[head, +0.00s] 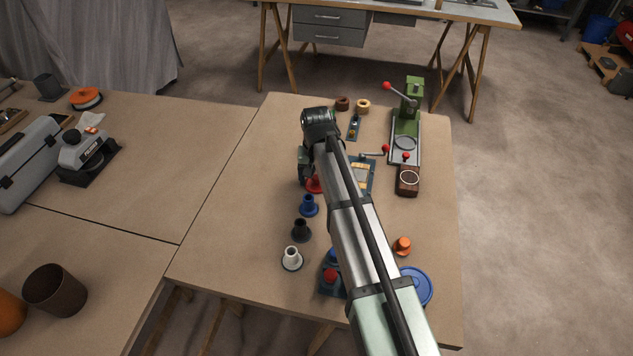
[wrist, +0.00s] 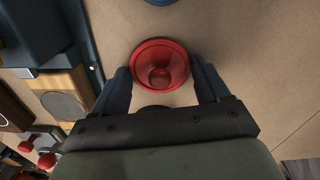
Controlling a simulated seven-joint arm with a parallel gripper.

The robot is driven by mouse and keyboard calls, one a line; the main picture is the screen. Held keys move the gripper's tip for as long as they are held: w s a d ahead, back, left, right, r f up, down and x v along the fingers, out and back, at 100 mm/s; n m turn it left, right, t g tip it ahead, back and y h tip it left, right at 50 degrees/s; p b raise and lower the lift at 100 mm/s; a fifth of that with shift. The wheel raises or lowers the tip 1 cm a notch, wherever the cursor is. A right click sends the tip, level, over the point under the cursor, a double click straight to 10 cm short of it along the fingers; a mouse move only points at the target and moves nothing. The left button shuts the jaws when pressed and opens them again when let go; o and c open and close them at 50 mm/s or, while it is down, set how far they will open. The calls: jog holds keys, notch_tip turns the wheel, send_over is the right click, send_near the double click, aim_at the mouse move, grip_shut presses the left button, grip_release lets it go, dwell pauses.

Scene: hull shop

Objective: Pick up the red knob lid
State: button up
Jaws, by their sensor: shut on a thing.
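The red knob lid (wrist: 160,65) is round, with a wide rim and a knob at its middle. In the wrist view it sits between the two fingers of my gripper (wrist: 160,78), which are shut on its sides. In the head view the lid (head: 314,185) shows as a small red patch, partly hidden under my gripper (head: 306,168) and arm. It is at or very near the tabletop; I cannot tell whether it touches.
A blue lid (head: 309,206), a black lid (head: 301,230) and a white lid (head: 292,259) stand in a row nearer. An orange lid (head: 402,246) is right of my arm. A green press (head: 407,125) stands at the back right. The table left of the row is clear.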

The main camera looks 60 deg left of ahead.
aim_at(316, 177)
jog(key=shift+r, duration=0.1)
notch_tip(316, 177, up, 9)
jog(key=shift+f, duration=0.1)
jog(key=w+a+r+n, duration=0.2)
jog(key=w+a+r, duration=0.1)
jog(key=w+a, duration=0.45)
jog(key=shift+w+d+f, duration=0.1)
jog(key=shift+d+f, duration=0.05)
jog(key=shift+f, duration=1.55)
jog(key=shift+d+f, duration=0.1)
jog(key=shift+f, duration=1.6)
jog(key=shift+f, duration=0.15)
jog(key=o, duration=1)
